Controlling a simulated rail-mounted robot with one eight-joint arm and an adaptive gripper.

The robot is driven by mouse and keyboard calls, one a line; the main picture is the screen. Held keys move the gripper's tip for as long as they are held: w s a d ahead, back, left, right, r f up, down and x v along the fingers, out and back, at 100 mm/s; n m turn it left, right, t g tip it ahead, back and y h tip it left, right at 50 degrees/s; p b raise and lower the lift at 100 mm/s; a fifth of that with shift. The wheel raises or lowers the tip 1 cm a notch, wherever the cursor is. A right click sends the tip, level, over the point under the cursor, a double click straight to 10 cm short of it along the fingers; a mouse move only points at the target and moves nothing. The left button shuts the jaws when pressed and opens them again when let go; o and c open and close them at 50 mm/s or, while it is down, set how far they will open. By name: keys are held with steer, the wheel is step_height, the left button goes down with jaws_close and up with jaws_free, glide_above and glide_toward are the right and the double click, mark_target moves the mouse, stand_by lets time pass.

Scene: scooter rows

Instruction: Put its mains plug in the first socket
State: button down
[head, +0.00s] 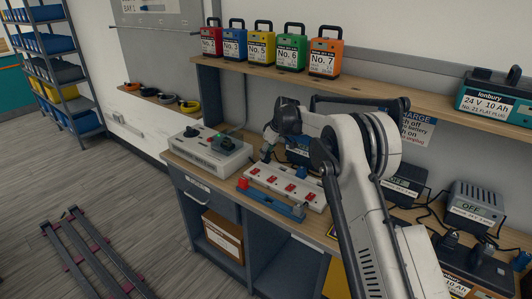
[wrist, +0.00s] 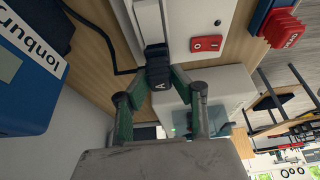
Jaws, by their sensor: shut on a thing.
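My gripper (wrist: 160,95) has green fingers and is shut on a black mains plug (wrist: 158,72) marked "A". A dark cable leaves the plug to the left in the wrist view. The white socket strip (wrist: 178,30) has a red switch (wrist: 207,44) close to the plug. The plug overlaps the strip's near end in that view; I cannot tell whether its pins are in a socket. In the head view, my gripper (head: 267,151) is low over the far left end of the strip (head: 282,184), which has several red switches. The plug is too small to make out there.
A pale box with dials (head: 212,152) stands left of the strip. A blue Ionbury unit (wrist: 32,75) is close to my gripper. Chargers and cables (head: 475,205) crowd the right. A shelf of batteries runs above.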

steer(key=shift+f, duration=0.3)
steer(key=c, duration=1.4)
jaws_free()
steer(key=shift+c, duration=0.2)
steer(key=v, duration=1.2)
